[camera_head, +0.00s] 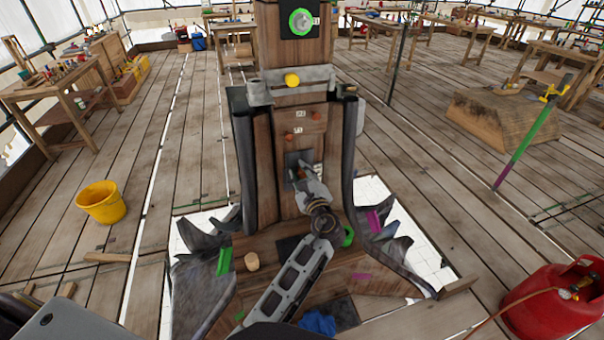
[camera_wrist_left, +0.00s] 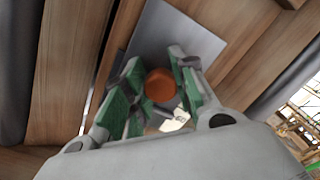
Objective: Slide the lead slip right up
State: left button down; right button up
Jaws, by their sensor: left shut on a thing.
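The lead slip (camera_head: 292,158) is a small dark grey plate on the wooden front of the spire post, below two small orange dots with labels. In the left wrist view it is a smooth grey plate (camera_wrist_left: 185,38) with a round orange knob (camera_wrist_left: 160,85). My left gripper (camera_head: 302,172) reaches up to the slip from below and covers its lower part. Its green-padded fingers (camera_wrist_left: 158,92) stand either side of the knob and are shut on it. My right gripper is not in view.
Dark lead sheets (camera_head: 243,160) flank the post and spread torn at its foot. A yellow knob (camera_head: 292,80) sits on a grey band above. A wooden cylinder (camera_head: 252,261) and a blue cloth (camera_head: 318,323) lie on the base.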

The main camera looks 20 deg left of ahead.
aim_at(299, 154)
pick_arm(q)
jog(key=shift+r+p, duration=1.25)
jog(key=shift+r, duration=0.25)
jog(key=shift+r+p, duration=1.05)
jog(key=shift+r, duration=0.3)
jog(key=c, duration=1.3)
grip_release()
jog(key=shift+o, duration=0.8)
jog(key=shift+f, duration=0.2)
